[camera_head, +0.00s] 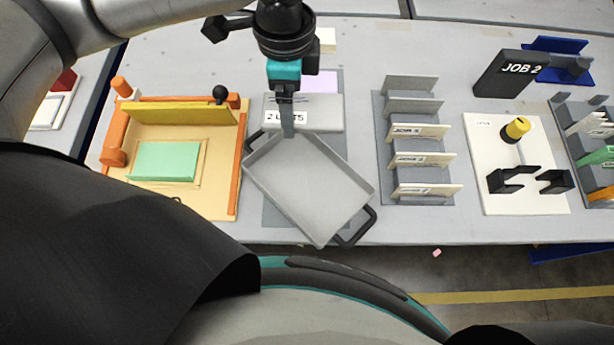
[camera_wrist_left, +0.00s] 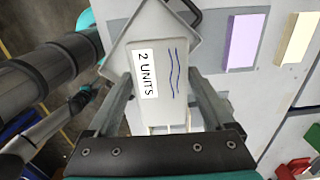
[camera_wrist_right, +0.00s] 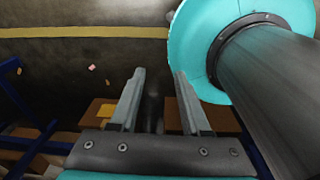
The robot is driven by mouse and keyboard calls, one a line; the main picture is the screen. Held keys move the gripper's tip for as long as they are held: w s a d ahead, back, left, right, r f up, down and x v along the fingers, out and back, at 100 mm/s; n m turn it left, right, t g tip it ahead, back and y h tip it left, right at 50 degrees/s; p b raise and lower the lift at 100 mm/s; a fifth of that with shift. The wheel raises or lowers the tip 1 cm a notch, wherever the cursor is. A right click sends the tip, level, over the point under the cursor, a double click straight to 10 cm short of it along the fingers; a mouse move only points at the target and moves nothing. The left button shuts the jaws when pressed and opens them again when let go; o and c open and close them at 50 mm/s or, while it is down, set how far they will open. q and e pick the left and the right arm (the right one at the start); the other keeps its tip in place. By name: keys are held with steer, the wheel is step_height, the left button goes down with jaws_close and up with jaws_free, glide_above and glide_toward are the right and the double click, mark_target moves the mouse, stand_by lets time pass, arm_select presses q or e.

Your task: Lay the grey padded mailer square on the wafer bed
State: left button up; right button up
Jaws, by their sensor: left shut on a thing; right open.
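The grey padded mailer (camera_head: 327,113) with a "2 UNITS" label is at the far end of a skewed grey tray (camera_head: 310,185). My left gripper (camera_head: 287,128) is shut on it across its short side; the left wrist view shows the mailer (camera_wrist_left: 172,100) between the fingers. I cannot tell whether the mailer touches the tray. My right gripper (camera_wrist_right: 157,100) is open and empty, over the floor.
A yellow bar (camera_head: 180,112) with a black knob stands along the bed's far side. A grey rack (camera_head: 425,107) with several upright dividers stands right of the tray. Further right are a white fixture board (camera_head: 515,195) and a black "JOB 2" block (camera_head: 508,75).

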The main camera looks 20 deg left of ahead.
mark_target(299, 122)
arm_select(q)
steer(key=m, duration=0.2)
steer(key=s+d+m+p, duration=0.1)
steer(key=m, duration=0.2)
steer(key=shift+s+d+f+m, duration=0.15)
steer(key=shift+d+f+m, duration=0.05)
steer(key=shift+f+m, duration=0.1)
steer(key=m, duration=0.2)
steer(key=m+p, duration=0.1)
steer(key=shift+s+d+f, duration=0.25)
steer(key=shift+s+d, duration=0.05)
arm_select(e)
steer(key=shift+w+a+r, duration=0.1)
steer(key=shift+a+r, duration=0.25)
steer(key=shift+r, duration=0.25)
steer(key=shift+w+a+r, duration=0.1)
steer(key=shift+a+r, duration=0.25)
steer(key=shift+r, duration=0.2)
steer(key=shift+d, duration=0.1)
arm_select(q)
step_height(299, 122, down, 15)
steer(key=b, duration=0.4)
steer(key=shift+r, duration=0.1)
steer(key=shift+f, duration=2.4)
arm_select(e)
steer(key=shift+w+d+f, duration=0.1)
steer(key=shift+d+f, duration=0.05)
steer(key=shift+f, duration=0.85)
steer(key=shift+d+f, duration=0.1)
steer(key=shift+f, duration=0.9)
